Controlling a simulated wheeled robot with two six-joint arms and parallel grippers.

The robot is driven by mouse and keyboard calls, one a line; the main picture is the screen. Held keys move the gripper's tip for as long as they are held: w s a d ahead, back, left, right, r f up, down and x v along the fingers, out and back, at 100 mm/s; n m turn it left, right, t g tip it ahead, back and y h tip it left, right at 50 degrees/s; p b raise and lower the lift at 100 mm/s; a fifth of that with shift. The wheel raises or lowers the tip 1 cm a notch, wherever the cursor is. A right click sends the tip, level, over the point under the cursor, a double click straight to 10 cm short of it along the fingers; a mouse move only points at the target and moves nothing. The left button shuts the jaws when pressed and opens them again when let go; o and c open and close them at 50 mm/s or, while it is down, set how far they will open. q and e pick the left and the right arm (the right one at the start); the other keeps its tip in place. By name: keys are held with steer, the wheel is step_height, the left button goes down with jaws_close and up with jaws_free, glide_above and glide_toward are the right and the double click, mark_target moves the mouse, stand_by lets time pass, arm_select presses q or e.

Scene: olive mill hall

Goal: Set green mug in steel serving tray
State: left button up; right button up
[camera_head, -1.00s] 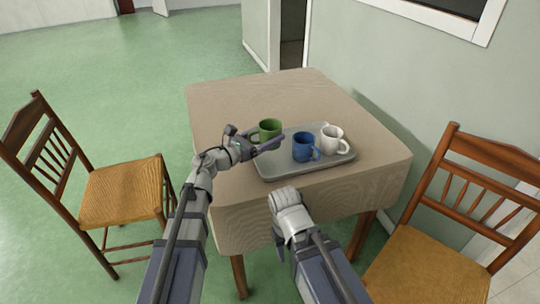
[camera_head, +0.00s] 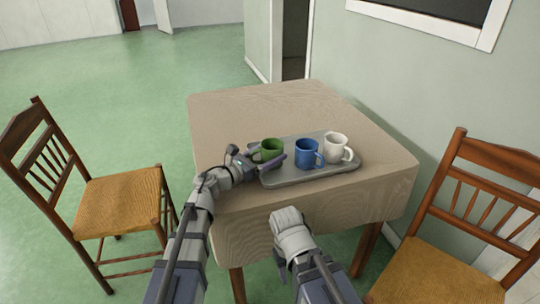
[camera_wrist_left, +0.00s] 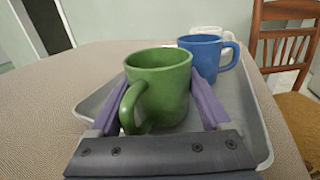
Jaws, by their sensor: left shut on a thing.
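The green mug (camera_head: 270,148) is upright at the left end of the grey steel serving tray (camera_head: 316,174). My left gripper (camera_head: 264,160) is shut on it. In the left wrist view the mug (camera_wrist_left: 163,88) sits between the two purple fingers, with its handle toward the wrist. The tray (camera_wrist_left: 252,112) shows behind and beside it. Whether the mug's base touches the tray floor is hidden by the gripper.
A blue mug (camera_head: 307,153) and a white mug (camera_head: 336,146) stand on the tray, right of the green mug. The table (camera_head: 270,105) is bare behind the tray. Wooden chairs stand left (camera_head: 120,200) and right (camera_head: 425,265). A wall is at the right.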

arm_select(q)
steer(key=o, duration=1.4)
steer(key=shift+f, duration=0.1)
steer(key=shift+s+a+r, duration=0.1)
steer(key=shift+r, duration=0.1)
steer(key=v, duration=1.1)
steer(key=shift+s+a, duration=0.25)
steer(key=shift+a, duration=0.05)
